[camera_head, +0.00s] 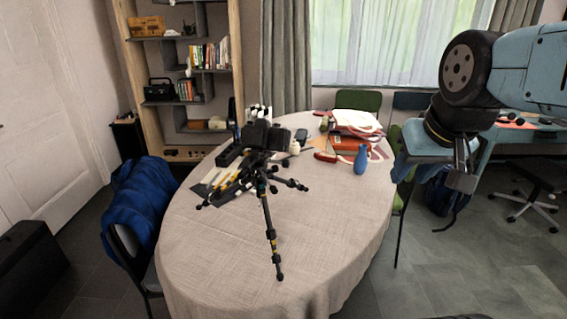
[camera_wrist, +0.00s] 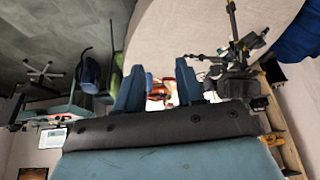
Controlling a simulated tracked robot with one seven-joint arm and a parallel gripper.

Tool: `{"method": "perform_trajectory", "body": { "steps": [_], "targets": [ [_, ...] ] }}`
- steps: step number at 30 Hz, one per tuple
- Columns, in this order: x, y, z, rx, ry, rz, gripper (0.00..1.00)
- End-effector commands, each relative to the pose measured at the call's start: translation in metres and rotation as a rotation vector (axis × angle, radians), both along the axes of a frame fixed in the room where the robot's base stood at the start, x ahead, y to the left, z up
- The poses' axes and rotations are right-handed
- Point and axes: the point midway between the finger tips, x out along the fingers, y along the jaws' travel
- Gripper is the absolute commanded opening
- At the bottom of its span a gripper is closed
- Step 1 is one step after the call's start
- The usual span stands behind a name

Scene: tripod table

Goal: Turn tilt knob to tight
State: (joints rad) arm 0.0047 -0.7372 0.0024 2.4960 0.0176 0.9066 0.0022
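A black tripod (camera_head: 268,215) with spread legs stands on the oval table, a dark camera-like head (camera_head: 262,136) on top. The tripod also shows in the wrist view (camera_wrist: 236,45), at upper right. The tilt knob is too small to tell apart from the other dark parts of the tripod head. My gripper (camera_head: 432,176) is in the air at the right of the head view, well apart from the tripod. In the wrist view its two blue fingers (camera_wrist: 158,82) stand apart with nothing held between them.
The table (camera_head: 335,225) has a beige cloth, bare at front and right. A blue vase (camera_head: 360,160), red-orange items (camera_head: 343,144) and papers lie behind the tripod. A chair with a blue jacket (camera_head: 145,205) stands at left, a green chair (camera_head: 358,100) behind.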

Motion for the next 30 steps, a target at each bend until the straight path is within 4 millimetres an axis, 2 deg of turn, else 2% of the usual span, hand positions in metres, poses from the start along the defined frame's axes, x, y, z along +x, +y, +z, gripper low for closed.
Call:
{"method": "perform_trajectory", "body": {
  "steps": [5,14,21,30],
  "targets": [
    [0.015,0.01,-0.015,0.094,0.11,-0.048,0.38],
    [0.052,0.049,-0.051,0.37,0.386,-0.199,0.38],
    [0.087,0.076,-0.074,0.609,0.597,-0.333,0.38],
    [0.141,0.1,-0.1,0.929,0.838,-0.514,0.38]
  ]
}}
